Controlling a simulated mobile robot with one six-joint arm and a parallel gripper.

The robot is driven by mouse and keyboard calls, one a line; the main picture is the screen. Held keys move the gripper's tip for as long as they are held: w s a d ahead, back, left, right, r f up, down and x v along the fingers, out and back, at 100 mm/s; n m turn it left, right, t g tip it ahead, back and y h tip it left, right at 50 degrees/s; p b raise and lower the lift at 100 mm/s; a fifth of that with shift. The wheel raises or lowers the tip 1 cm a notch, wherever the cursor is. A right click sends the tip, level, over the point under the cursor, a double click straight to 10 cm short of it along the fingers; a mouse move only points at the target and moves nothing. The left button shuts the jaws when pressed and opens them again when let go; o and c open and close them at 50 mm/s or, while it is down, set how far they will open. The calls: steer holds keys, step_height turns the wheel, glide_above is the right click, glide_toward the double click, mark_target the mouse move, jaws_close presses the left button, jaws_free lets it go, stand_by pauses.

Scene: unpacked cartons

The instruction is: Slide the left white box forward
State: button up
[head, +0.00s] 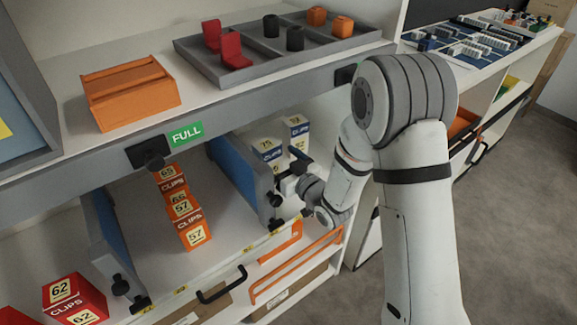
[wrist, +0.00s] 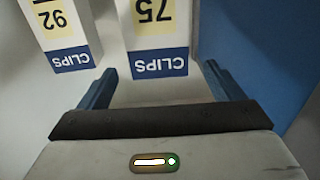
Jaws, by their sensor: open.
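Two white boxes with yellow number labels and blue CLIPS bands stand in the right bay of the shelf. The left white box (head: 264,142) reads 75; its front also shows in the wrist view (wrist: 157,35), upside down. The right white box (head: 299,122) shows in the wrist view at the left, labelled 92 (wrist: 68,35). My gripper (head: 287,172) is in front of the boxes, partly covering their lower fronts in the head view. In the wrist view my gripper (wrist: 158,70) is open, its fingers spread on either side of the 75 box's front, with gaps showing.
A blue-sided divider (head: 236,168) stands close left of my gripper. Orange CLIPS boxes (head: 183,210) fill the middle bay, and red boxes (head: 74,298) stand at lower left. Above is a counter with a grey tray (head: 225,72) and an orange box (head: 130,92).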

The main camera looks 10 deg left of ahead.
mark_target(273, 154)
steer(key=shift+x, duration=2.25)
steer(key=shift+d, duration=0.1)
steer(key=c, duration=1.2)
